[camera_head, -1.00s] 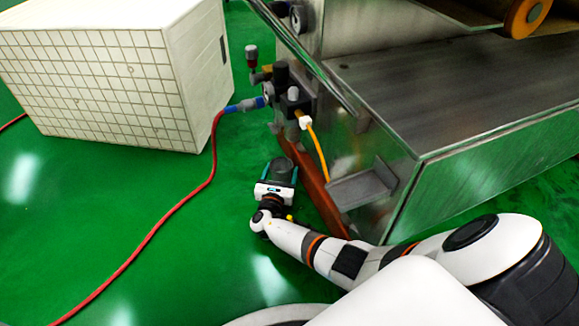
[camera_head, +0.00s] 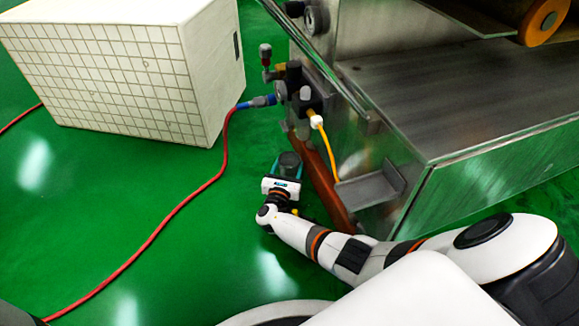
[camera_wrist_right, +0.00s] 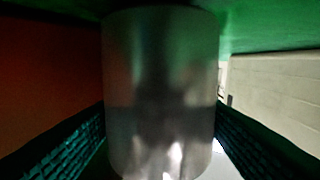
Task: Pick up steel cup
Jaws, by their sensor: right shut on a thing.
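The steel cup (camera_wrist_right: 160,90) fills the middle of the right wrist view, a grey metal cylinder standing between two dark ridged finger pads. In the head view it is a small dark grey shape (camera_head: 289,162) at the end of my right arm, by the foot of the machine. My right gripper (camera_head: 286,174) is shut on the cup, with a finger on each side. Whether the cup touches the floor or is raised cannot be told. My left gripper is not in view.
The steel encrusting machine (camera_head: 390,150) stands close on the right, with a brown-red base rail (camera_head: 325,185) beside the cup. A white tiled box (camera_head: 120,80) stands at upper left. A red hose (camera_head: 190,203) crosses the green floor, which is otherwise open at left.

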